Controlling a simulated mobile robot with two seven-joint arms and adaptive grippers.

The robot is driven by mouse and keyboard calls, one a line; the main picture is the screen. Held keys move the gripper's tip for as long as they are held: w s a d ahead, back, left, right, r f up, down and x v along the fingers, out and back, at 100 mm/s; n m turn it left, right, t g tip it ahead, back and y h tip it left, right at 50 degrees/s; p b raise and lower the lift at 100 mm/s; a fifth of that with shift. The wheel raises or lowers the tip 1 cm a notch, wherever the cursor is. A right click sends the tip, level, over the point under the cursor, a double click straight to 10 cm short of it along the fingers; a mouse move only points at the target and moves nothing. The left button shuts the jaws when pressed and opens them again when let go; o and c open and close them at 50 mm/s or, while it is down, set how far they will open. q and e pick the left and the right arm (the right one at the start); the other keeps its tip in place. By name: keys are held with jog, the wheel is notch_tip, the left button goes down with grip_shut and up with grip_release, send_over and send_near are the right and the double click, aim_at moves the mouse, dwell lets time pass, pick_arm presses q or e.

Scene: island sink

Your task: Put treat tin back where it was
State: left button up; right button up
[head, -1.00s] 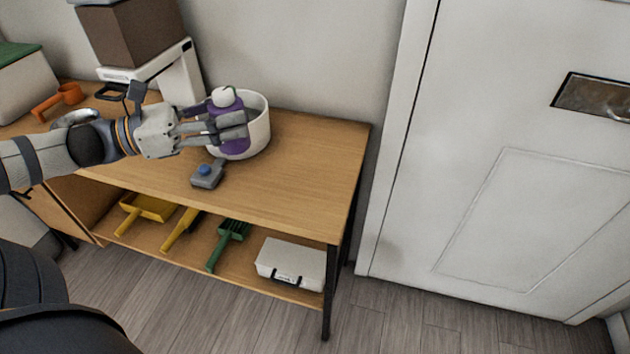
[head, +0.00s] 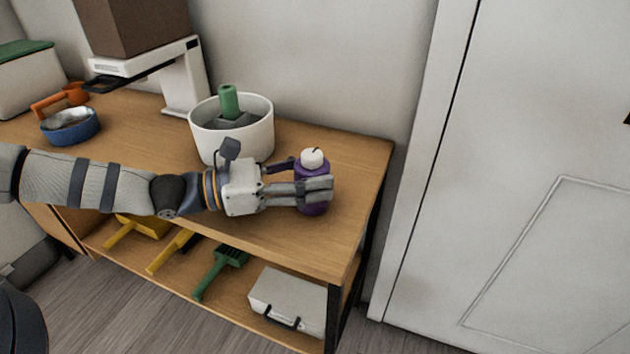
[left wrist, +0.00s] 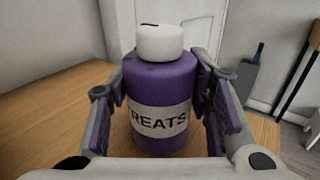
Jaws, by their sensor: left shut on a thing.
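The treat tin (head: 311,168) is a purple canister with a white lid, near the right end of the wooden table top in the head view. It stands upright in the left wrist view (left wrist: 160,95), where its white label reads "TREATS". My left gripper (head: 312,190) is shut on it, with a finger on each side. The tin is at or just above the table top; I cannot tell whether its base touches. My right gripper is not in view.
A white pot (head: 232,130) with a green-handled thing inside stands behind my left wrist. A blue bowl (head: 70,125) and a white stand (head: 180,75) are farther left. A lower shelf holds scoops and a white case (head: 288,300). A white door (head: 520,180) is at right.

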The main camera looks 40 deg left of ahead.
pick_arm(q)
jog(key=o, duration=1.2)
jog(key=shift+o, duration=0.2)
jog(key=shift+r, duration=0.35)
jog(key=p+v, duration=0.1)
jog(key=v, duration=0.1)
jog(key=p+v, duration=0.1)
jog(key=v, duration=0.1)
jog(key=r+p+v, duration=0.1)
jog(key=v, duration=0.1)
jog(key=shift+a+p, duration=0.1)
jog(key=shift+p, duration=0.3)
jog(key=v, duration=0.1)
jog(key=p+v, duration=0.1)
jog(key=v, duration=0.1)
jog(key=f+v, duration=0.1)
jog(key=v, duration=0.1)
jog(key=shift+s+a+f, duration=0.15)
jog(key=shift+s+a, duration=0.1)
jog(key=shift+s, duration=0.15)
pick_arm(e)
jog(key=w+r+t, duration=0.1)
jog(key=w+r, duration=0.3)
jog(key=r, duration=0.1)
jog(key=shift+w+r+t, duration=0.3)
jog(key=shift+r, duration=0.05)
